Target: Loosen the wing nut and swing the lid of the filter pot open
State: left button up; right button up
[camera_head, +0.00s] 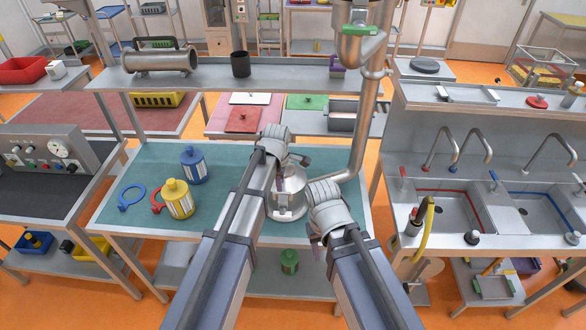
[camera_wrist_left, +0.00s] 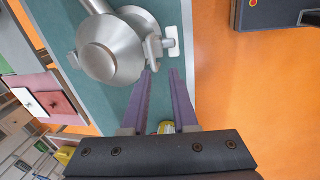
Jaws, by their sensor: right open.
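The steel filter pot (camera_head: 290,200) stands on the teal bench top, partly hidden behind my left arm. In the left wrist view its round domed lid (camera_wrist_left: 110,48) looks closed. A metal clamp with the wing nut (camera_wrist_left: 153,46) sticks out at the lid's edge, beside a pale block. My left gripper (camera_wrist_left: 160,72) is open, its two purple fingers apart with nothing between them. Their tips are just short of the wing nut. In the head view this gripper (camera_head: 280,182) is beside the pot. My right gripper (camera_head: 317,246) is open, in front and right of the pot; its fingers are mostly hidden.
A vertical steel pipe (camera_head: 361,130) with a green-handled valve rises behind the pot. A yellow canister (camera_head: 180,200), a blue canister (camera_head: 193,166) and ring wrenches, blue (camera_head: 131,197) and red, stand or lie on the left of the bench. A sink unit (camera_head: 450,215) stands at right.

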aim_at(282, 193)
pick_arm(q)
jog(key=shift+w+d+r+n, duration=0.1)
jog(key=shift+w+r+n, duration=0.35)
jog(key=shift+w, duration=0.2)
pick_arm(e)
jog(key=shift+w+d+r, duration=0.1)
jog(key=shift+d+r, duration=0.05)
jog(key=shift+r, duration=0.2)
pick_arm(q)
jog(key=shift+f, duration=0.1)
jog(key=f+b, duration=0.2)
jog(key=w+f+b, duration=0.1)
jog(key=f+b, duration=0.4)
jog(key=shift+w+f+b, duration=0.25)
jog(key=shift+f+b, duration=0.05)
jog(key=shift+b, duration=0.05)
pick_arm(e)
notch_tip(282, 193, down, 8)
jog(key=shift+r, duration=0.15)
pick_arm(q)
grip_shut()
